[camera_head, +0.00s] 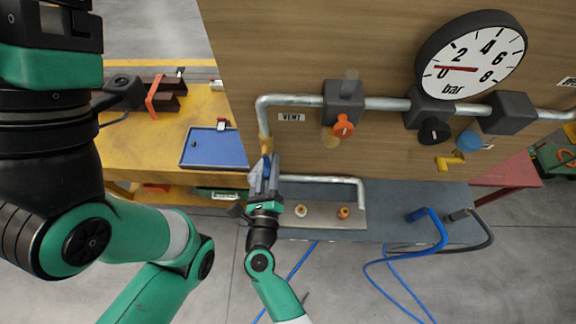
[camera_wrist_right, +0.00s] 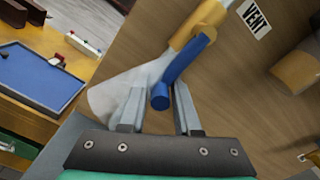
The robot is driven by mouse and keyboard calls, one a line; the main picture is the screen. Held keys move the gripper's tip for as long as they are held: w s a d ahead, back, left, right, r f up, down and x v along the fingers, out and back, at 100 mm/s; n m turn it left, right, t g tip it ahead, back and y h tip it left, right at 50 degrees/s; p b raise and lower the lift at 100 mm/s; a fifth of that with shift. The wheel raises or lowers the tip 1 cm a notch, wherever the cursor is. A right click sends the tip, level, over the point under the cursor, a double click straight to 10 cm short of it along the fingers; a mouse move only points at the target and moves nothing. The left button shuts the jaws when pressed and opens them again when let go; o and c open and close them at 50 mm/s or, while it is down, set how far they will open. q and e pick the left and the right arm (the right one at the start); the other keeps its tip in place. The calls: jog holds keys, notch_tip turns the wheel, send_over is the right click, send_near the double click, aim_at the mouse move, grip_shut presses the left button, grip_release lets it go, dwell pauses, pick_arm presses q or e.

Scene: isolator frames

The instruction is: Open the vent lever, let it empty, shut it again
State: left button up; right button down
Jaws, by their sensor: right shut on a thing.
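The blue vent lever (camera_wrist_right: 180,65) sits on a brass valve (camera_wrist_right: 200,22) at the pipe end beside the VENT label (camera_head: 291,117). In the right wrist view it points roughly along the pipe. My right gripper (camera_head: 264,178) is shut on the lever; its two fingers (camera_wrist_right: 158,108) stand either side of the lever's end. A pale, see-through white cone (camera_wrist_right: 112,96) spreads from the valve's outlet, like gas blowing out. The round gauge (camera_head: 472,55), marked in bar, has its red needle near 0.
The metal pipe (camera_head: 390,103) crosses the wooden panel, with an orange knob (camera_head: 343,126), a black knob (camera_head: 434,131) and a blue knob (camera_head: 469,141). A blue tray (camera_head: 215,150) lies on the yellow table at left. Blue hoses hang from the grey bench at right.

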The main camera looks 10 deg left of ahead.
jog(key=shift+a+r, duration=0.1)
jog(key=shift+a, duration=0.15)
jog(key=c, duration=1.1)
grip_release()
jog(key=o, duration=0.3)
jog(key=shift+s+a, duration=0.1)
jog(key=shift+a, duration=0.05)
jog(key=shift+o, duration=0.2)
jog(key=shift+s, duration=0.1)
jog(key=s+d+p, duration=0.2)
jog(key=s+p, duration=0.1)
jog(key=s, duration=0.8)
jog(key=shift+d, duration=0.15)
jog(key=shift+s, duration=0.1)
